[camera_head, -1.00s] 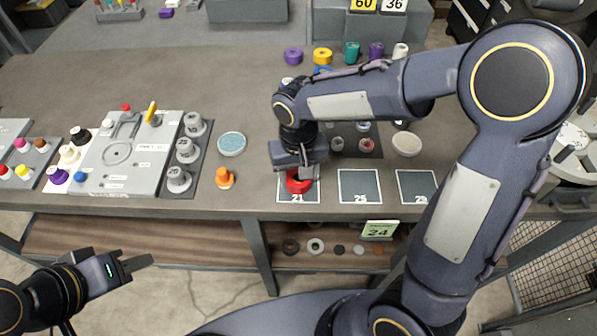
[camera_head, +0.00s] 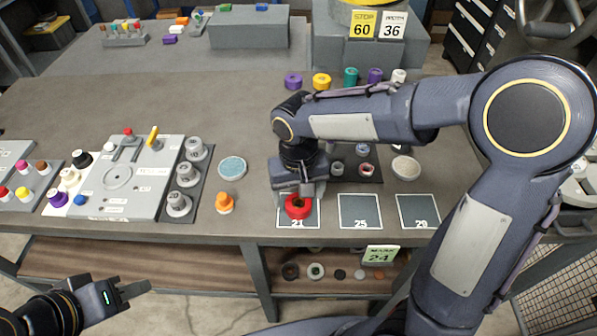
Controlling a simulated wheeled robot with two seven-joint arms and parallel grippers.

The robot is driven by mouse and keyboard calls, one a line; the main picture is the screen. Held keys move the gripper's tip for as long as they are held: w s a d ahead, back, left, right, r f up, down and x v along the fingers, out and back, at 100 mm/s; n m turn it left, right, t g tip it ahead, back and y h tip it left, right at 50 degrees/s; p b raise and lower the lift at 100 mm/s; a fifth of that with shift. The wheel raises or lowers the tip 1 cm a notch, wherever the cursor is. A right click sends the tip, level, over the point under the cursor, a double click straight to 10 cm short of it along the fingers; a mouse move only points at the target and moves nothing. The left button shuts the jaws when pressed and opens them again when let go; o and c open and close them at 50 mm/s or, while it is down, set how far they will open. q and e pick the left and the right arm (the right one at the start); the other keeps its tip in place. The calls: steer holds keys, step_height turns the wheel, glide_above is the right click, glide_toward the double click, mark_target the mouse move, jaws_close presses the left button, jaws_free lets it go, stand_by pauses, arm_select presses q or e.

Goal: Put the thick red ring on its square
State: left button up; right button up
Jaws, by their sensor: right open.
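The thick red ring (camera_head: 298,207) lies on the dark square marked 21 (camera_head: 285,223), near the front edge of the table. My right gripper (camera_head: 300,192) is open, just behind and above the ring; from this view I cannot tell whether a finger still touches it. Two more squares, marked 25 (camera_head: 360,208) and 29 (camera_head: 418,208), lie empty to the right. My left gripper (camera_head: 125,293) is low at the front left, away from the table top, with its fingers seen side-on and nothing visible in it.
An orange knob-shaped piece (camera_head: 225,202) and a teal dish (camera_head: 232,168) stand left of the squares. A grey fixture board (camera_head: 120,180) lies further left. Several coloured rings, one yellow (camera_head: 321,82), line the back. A pale bowl (camera_head: 405,168) stands behind square 29.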

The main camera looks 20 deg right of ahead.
step_height(320, 180, up, 10)
steer(key=s+d+f+t+y, duration=0.1)
steer(key=s+d, duration=0.3)
steer(key=s, duration=0.4)
steer(key=s+d+f+m+t+y, duration=0.1)
steer(key=s+d+t, duration=0.3)
steer(key=s, duration=0.4)
steer(key=shift+d+f+t+y, duration=0.3)
steer(key=shift+d+f+y, duration=0.3)
steer(key=shift+f+y, duration=0.25)
steer(key=shift+s+r, duration=0.1)
